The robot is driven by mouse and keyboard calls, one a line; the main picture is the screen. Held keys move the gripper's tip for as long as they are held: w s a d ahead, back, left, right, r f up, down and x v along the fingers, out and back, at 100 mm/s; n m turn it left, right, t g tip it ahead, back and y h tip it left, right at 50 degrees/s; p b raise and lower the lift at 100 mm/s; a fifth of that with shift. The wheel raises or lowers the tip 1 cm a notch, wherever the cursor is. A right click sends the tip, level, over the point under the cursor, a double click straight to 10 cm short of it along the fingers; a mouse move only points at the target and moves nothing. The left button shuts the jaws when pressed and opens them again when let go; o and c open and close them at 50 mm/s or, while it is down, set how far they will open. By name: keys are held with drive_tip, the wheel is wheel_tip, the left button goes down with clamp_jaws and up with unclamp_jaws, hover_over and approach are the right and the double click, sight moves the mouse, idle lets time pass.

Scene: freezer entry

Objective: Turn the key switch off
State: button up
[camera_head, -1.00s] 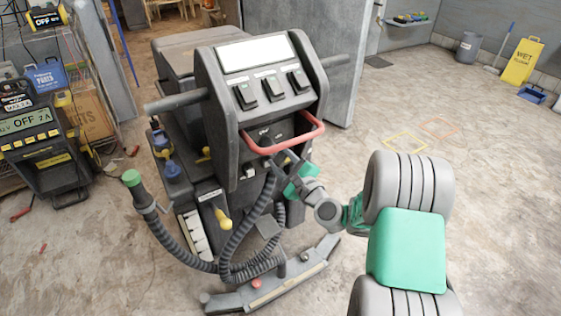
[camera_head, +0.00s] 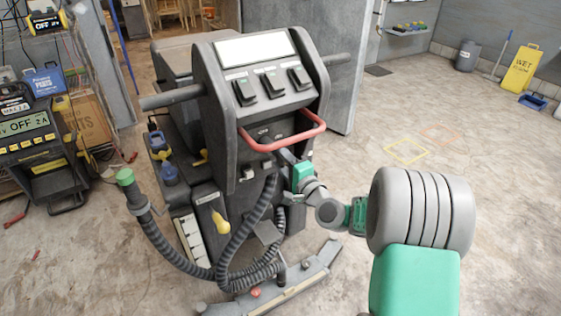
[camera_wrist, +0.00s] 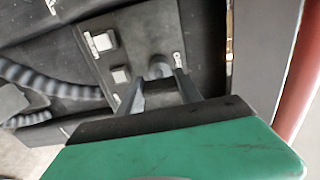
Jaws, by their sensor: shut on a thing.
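The key switch (camera_wrist: 160,68) shows in the wrist view as a small round grey knob on the dark panel of the floor machine (camera_head: 205,130). My gripper (camera_wrist: 158,84) has its two dark fingers on either side of it, shut on it. In the head view my gripper (camera_head: 284,156) reaches in at the panel just below the red handle (camera_head: 283,146). The switch itself is hidden there behind the fingers and handle. I cannot tell the switch's marked position.
Two pale square buttons (camera_wrist: 101,41) (camera_wrist: 121,75) sit left of the switch. The red bar also runs close along the right edge of the wrist view (camera_wrist: 298,85). Ribbed hoses (camera_head: 243,235) hang below the panel. Open floor (camera_head: 480,210) lies to the right.

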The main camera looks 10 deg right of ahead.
idle(0.5)
drive_tip(key=o, duration=1.4)
drive_tip(key=v, duration=0.8)
drive_tip(key=shift+w, duration=0.1)
